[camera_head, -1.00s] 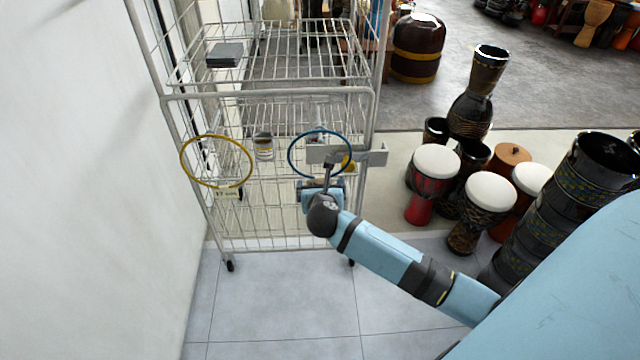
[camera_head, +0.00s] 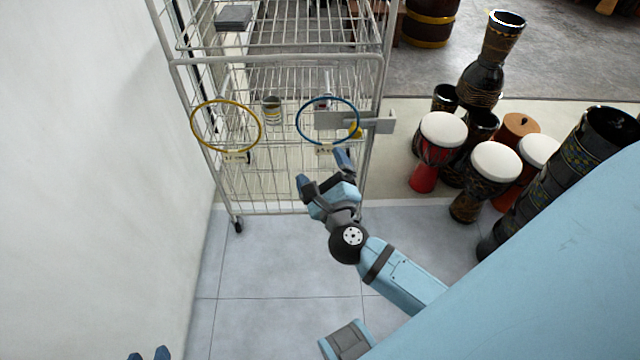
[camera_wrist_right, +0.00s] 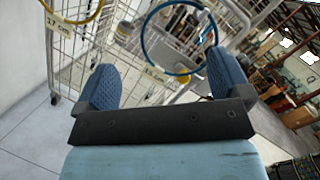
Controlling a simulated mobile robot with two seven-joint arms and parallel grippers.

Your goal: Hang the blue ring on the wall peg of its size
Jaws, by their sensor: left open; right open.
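The blue ring (camera_head: 297,121) is upright at the front of the wire rack, on the right side, around a short metal peg (camera_head: 326,103). Whether it bears on the peg is too small to tell. A small label (camera_head: 325,150) sits below it. The ring also shows in the right wrist view (camera_wrist_right: 176,73), beyond the fingers. My right gripper (camera_head: 322,169) is open and empty, below and apart from the ring. My left gripper (camera_head: 148,354) is open at the bottom left edge, with only its fingertips showing.
A yellow ring (camera_head: 191,121) hangs on the rack's left, with a label reading 17 cm (camera_wrist_right: 60,24). A grey bracket (camera_head: 378,122) juts out right of the blue ring. A can (camera_head: 271,110) stands between the rings. Drums (camera_head: 441,133) crowd the right; the floor in front is clear.

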